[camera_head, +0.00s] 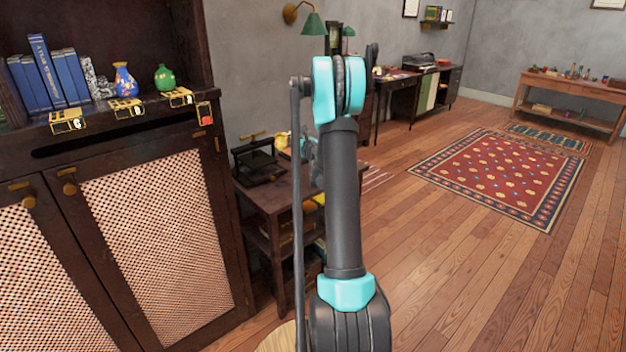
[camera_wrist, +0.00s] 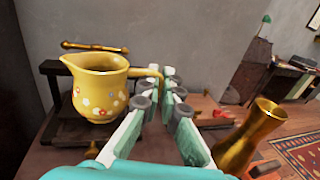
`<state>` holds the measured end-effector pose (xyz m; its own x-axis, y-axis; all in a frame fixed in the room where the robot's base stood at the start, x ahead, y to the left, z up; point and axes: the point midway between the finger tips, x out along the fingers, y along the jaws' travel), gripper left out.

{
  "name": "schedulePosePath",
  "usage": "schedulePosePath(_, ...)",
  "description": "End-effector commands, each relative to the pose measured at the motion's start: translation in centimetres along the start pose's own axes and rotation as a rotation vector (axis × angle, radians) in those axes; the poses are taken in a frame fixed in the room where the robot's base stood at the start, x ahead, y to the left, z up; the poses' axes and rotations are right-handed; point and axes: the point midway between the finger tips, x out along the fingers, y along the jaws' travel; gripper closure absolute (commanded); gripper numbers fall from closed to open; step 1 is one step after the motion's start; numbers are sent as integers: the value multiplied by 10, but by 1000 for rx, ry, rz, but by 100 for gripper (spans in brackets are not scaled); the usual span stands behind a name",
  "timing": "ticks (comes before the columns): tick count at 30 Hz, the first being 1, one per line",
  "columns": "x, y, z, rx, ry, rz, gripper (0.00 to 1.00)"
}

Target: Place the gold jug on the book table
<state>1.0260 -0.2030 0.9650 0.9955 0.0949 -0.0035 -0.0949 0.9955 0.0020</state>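A yellow-gold jug with painted flowers (camera_wrist: 100,88) is upright at the left in the wrist view, its handle pointing toward my gripper. A plain, shiny gold vase-like vessel (camera_wrist: 252,135) stands at the right of that view, beside my fingers. Which table is the book table is unclear.
A black press (camera_head: 256,160) stands on the small table. A dark cabinet (camera_head: 160,230) with blue books (camera_head: 45,72) and small vases is at the left. A long wooden table (camera_head: 575,86) with small items stands far right. The floor around the red rug (camera_head: 505,172) is clear.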

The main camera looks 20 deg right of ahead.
Motion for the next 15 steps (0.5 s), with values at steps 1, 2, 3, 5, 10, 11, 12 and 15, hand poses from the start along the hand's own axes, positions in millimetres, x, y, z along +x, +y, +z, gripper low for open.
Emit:
schedulePosePath(1,2,-26,5,0,-1,3,100)
schedulePosePath(2,2,-38,7,0,-1,9,100)
schedulePosePath(3,2,-51,10,0,-1,17,100)
schedulePosePath(5,2,-67,14,0,-2,27,100)
schedulePosePath(10,0,-89,16,-1,-3,43,100)
schedulePosePath(11,0,-90,13,-1,-3,44,100)
schedulePosePath(12,1,-90,7,-1,-3,46,100)
schedulePosePath(15,1,-90,-14,-1,-3,46,100)
